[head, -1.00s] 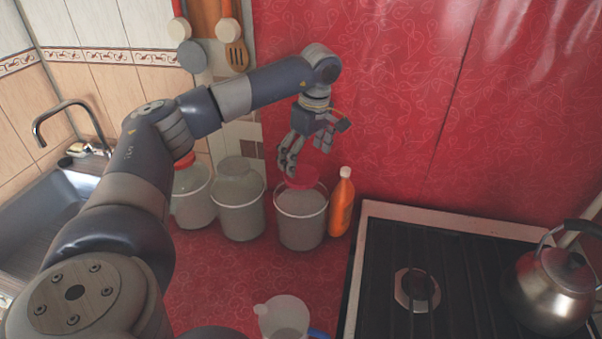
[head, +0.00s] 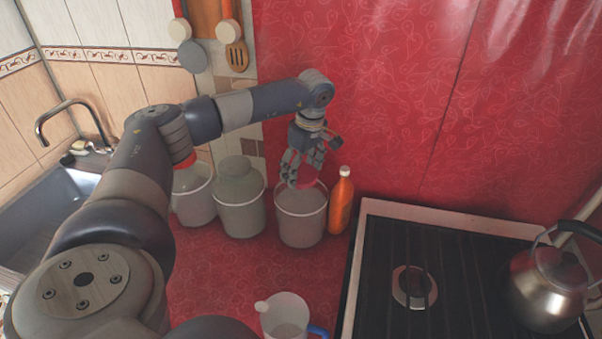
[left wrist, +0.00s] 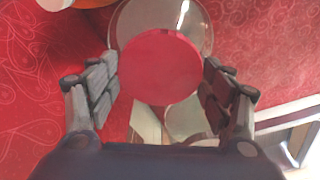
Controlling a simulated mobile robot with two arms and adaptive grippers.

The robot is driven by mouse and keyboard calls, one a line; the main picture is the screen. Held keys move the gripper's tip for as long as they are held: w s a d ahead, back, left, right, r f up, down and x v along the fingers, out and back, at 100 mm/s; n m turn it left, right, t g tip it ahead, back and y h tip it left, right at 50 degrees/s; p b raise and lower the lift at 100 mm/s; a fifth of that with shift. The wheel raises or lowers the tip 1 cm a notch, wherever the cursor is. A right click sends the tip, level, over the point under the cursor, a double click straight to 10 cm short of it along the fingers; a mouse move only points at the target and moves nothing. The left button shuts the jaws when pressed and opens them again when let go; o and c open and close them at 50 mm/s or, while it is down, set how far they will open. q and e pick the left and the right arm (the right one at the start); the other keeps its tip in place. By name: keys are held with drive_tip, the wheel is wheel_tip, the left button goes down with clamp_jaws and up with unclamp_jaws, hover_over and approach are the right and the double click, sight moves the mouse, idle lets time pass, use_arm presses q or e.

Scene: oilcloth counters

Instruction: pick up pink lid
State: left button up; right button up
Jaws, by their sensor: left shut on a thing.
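The pink lid (head: 307,178) is a round, flat reddish-pink disc at the mouth of the rightmost bucket (head: 301,220). My left gripper (head: 303,172) reaches down over that bucket and is shut on the lid. In the left wrist view the lid (left wrist: 160,67) lies between the two fingers, and the bucket's clear rim (left wrist: 205,25) shows behind it. I cannot tell whether the lid still touches the bucket. The fingers partly hide the lid in the head view. My right gripper is in neither view.
An orange bottle (head: 341,202) stands close to the right of the bucket. A jug (head: 287,318) is in front. The stove (head: 455,290) with a kettle (head: 549,285) is at right.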

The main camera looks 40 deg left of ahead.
sight(300, 174)
use_arm(q)
drive_tip(key=shift+r, duration=0.1)
drive_tip(key=shift+r, duration=0.25)
drive_tip(key=r, duration=0.1)
drive_tip(key=b, duration=0.1)
drive_tip(key=r+b, duration=0.1)
drive_tip(key=shift+s+d+r, duration=0.25)
drive_tip(key=shift+d+r, duration=0.05)
drive_tip(key=s+d+r+b, duration=0.2)
drive_tip(key=s+d+r, duration=0.2)
drive_tip(key=s+d, duration=0.6)
drive_tip(key=shift+s+r, duration=0.4)
drive_tip(key=shift+s, duration=0.4)
